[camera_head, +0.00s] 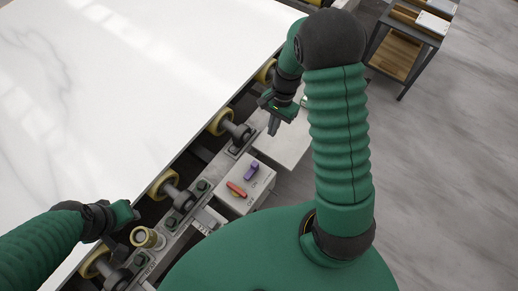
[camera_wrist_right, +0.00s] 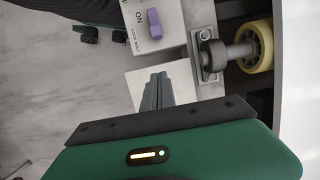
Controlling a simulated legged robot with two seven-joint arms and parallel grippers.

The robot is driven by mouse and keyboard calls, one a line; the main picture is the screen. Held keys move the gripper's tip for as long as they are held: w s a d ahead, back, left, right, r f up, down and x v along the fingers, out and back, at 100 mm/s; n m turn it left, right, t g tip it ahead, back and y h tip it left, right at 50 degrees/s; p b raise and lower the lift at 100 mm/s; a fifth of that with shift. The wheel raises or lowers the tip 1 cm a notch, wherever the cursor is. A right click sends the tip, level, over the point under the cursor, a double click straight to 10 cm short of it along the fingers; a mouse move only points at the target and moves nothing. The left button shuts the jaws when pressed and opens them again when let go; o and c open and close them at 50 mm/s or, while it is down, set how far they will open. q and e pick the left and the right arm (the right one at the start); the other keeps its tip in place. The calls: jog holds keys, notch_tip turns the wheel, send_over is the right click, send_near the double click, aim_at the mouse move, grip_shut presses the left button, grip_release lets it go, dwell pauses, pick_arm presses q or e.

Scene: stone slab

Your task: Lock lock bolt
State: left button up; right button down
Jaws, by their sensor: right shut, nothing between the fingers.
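A light control box (camera_head: 243,190) with a red lever (camera_head: 237,189) and a purple lever (camera_head: 251,170) sits beside the conveyor's edge. In the right wrist view the purple lever (camera_wrist_right: 154,23) lies beside the printed word ON, with small lettering beside it. A brass-coloured round knob (camera_head: 147,238) stands on the rail; I cannot tell which part is the lock bolt. My right gripper (camera_head: 273,126) is shut and empty, apart from the box and beyond it. Its closed fingers (camera_wrist_right: 156,88) show in the wrist view. My left gripper (camera_head: 133,214) is near the knob; its fingers are unclear.
A large white marble slab (camera_head: 120,90) lies on yellow rollers (camera_head: 220,122) along the left. A pale flat plate (camera_head: 285,140) is under my right gripper. A wooden-shelved cart (camera_head: 405,50) stands at the top right. The grey floor on the right is clear.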

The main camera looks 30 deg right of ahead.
aim_at(251, 172)
jog(key=shift+s+a+f, duration=0.35)
jog(key=shift+a+f, duration=0.7)
jog(key=shift+f, duration=0.6)
jog(key=shift+s+a+f, duration=0.3)
jog(key=shift+a+f, duration=0.7)
jog(key=shift+f, duration=0.6)
jog(key=shift+s+a+f, duration=0.35)
jog(key=shift+a+f, duration=0.7)
jog(key=shift+f, duration=0.6)
jog(key=shift+s+a+p, duration=0.15)
jog(key=shift+s+a, duration=0.15)
jog(key=shift+a, duration=0.4)
jog(key=shift+s+a+p, duration=0.1)
jog(key=shift+s+a, duration=0.2)
jog(key=shift+a, duration=0.35)
jog(key=shift+s+a+p, duration=0.15)
jog(key=shift+s+a, duration=0.15)
jog(key=shift+a, duration=0.4)
jog(key=shift+d, duration=0.1)
